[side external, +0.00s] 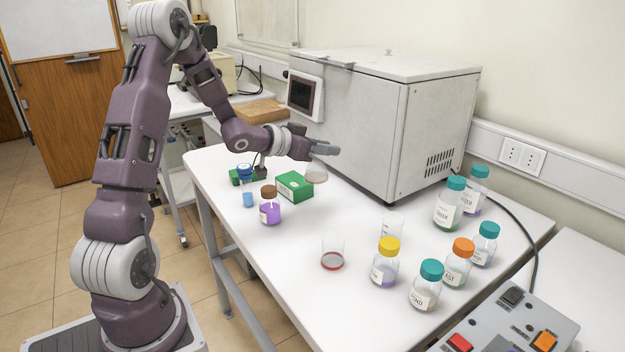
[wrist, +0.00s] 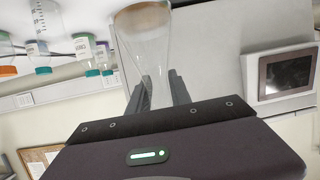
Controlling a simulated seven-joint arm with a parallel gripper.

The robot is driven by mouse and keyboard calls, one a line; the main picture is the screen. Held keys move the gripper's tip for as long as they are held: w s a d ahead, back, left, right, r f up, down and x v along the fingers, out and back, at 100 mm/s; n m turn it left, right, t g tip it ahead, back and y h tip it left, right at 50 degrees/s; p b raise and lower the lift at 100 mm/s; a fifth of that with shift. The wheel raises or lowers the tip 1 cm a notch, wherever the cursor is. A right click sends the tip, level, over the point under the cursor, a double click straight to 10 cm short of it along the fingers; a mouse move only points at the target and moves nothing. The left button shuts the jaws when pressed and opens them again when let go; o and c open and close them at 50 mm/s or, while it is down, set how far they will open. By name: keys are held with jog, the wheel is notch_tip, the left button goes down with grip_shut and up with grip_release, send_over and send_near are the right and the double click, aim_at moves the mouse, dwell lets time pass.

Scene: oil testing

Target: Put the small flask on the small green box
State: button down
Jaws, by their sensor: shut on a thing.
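My gripper (side external: 326,149) is shut on a small clear glass flask (side external: 316,173) with a little brownish content, held above the table. In the wrist view my gripper (wrist: 157,88) has its fingers on either side of the flask (wrist: 146,50), whose wider brownish end points to the top of the picture. A green box with a white label (side external: 294,186) sits on the table just left of and below the flask, apart from it.
A brown-capped bottle of purple liquid (side external: 270,206) and a small blue vessel (side external: 248,199) stand near the boxes. A beaker with red liquid (side external: 332,258) stands in front. Several capped bottles crowd the right. A large grey machine (side external: 420,120) stands behind.

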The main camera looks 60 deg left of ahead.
jog(key=w+a+r+n+y, duration=0.1)
jog(key=a+r+n+y, duration=0.2)
jog(key=a, duration=0.7)
jog(key=shift+m, duration=0.5)
notch_tip(320, 180, down, 9)
jog(key=shift+a+r, duration=0.1)
jog(key=c, duration=1.2)
grip_release()
jog(key=shift+o, duration=0.2)
